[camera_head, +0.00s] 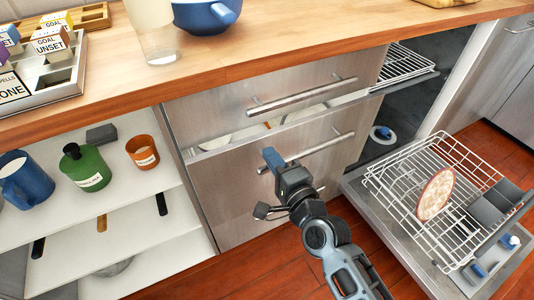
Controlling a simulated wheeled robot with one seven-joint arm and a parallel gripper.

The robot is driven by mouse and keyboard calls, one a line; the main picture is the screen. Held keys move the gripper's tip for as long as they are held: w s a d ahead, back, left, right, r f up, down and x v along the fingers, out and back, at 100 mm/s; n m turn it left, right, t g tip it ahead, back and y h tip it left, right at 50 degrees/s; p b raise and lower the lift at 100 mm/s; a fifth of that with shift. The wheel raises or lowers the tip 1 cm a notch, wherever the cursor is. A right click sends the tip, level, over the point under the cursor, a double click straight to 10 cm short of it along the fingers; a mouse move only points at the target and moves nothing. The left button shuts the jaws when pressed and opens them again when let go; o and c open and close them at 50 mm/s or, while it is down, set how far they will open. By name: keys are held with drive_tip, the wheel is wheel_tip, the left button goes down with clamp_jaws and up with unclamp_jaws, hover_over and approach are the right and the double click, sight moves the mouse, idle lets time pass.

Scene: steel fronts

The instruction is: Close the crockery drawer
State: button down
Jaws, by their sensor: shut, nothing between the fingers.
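The crockery drawer (230,180) is the lower steel-fronted drawer, standing partly open. Pale crockery (305,113) shows inside through the narrow gap above its front. Its bar handle (318,146) runs across the upper part of the front. My gripper (271,158) is shut and empty, in front of this drawer near the left end of the handle. It covers part of the front, and I cannot tell whether it touches the drawer. The upper drawer (215,108) has its own bar handle (302,94) and looks closed.
On the right, an open dishwasher has its lower rack (405,180) pulled out with a plate (435,194) in it. On the left, open shelves hold a blue mug (25,180), a green bottle (85,167) and an orange cup (142,152). The wooden counter (290,48) overhangs the drawers.

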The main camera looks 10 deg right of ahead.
sight(261, 143)
drive_tip(key=shift+b+x, duration=0.45)
drive_tip(key=shift+x, duration=0.85)
drive_tip(key=b+x, duration=0.1)
drive_tip(key=x, duration=0.1)
drive_tip(key=b+x, duration=0.1)
drive_tip(key=shift+w+a+f+b, duration=0.15)
drive_tip(key=shift+w+f+b, duration=0.05)
drive_tip(key=shift+w+b, duration=0.15)
drive_tip(key=shift+w+r, duration=0.1)
drive_tip(key=shift+w, duration=0.1)
